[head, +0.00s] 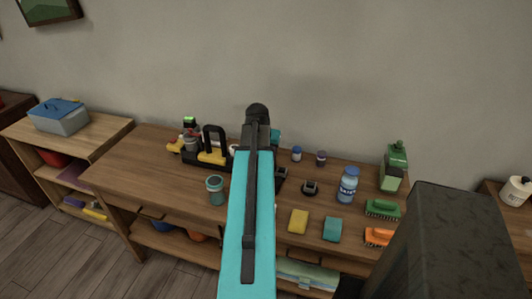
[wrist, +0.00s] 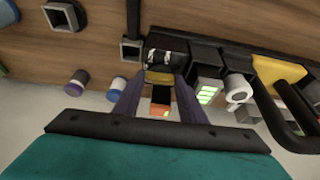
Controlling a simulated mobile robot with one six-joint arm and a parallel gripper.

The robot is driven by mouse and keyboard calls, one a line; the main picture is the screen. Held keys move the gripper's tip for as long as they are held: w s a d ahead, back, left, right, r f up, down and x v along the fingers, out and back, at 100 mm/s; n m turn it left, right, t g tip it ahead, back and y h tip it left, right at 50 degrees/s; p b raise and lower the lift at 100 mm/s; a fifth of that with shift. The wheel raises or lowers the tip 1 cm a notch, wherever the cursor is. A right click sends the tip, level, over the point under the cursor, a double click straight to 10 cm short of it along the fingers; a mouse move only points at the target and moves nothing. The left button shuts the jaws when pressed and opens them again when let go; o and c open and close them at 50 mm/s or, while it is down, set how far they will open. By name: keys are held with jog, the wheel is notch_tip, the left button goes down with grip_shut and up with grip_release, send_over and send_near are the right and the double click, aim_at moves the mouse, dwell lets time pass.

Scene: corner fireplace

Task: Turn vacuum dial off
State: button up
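My gripper (wrist: 160,82) shows in the wrist view with its two purple-grey fingers spread apart. The fingertips reach up to a black, rounded part with white marks (wrist: 166,57), which looks like the vacuum's dial. A dull yellow piece (wrist: 160,77) and an orange piece (wrist: 161,97) show between the fingers. I cannot tell whether the fingers touch any of these. A black tube with a square-mouthed nozzle (wrist: 131,50) lies just left of the fingers. In the head view my teal arm hides the gripper and most of the area in front of it.
A black-and-yellow carrier with a tall handle (head: 213,155) stands left of my arm; its handle shows at the wrist view's right. A teal-lidded jar (head: 215,190) stands nearby. Right are a blue-capped bottle (head: 347,186), a green bottle (head: 394,168), sponges (head: 298,221) and brushes (head: 382,210).

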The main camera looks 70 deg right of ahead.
jog(key=o, duration=0.4)
jog(key=shift+o, duration=0.2)
jog(key=shift+r, duration=0.15)
jog(key=b+v, duration=0.2)
jog(key=v, duration=1.1)
jog(key=shift+a+r, duration=0.2)
jog(key=shift+r, duration=0.1)
dwell(0.3)
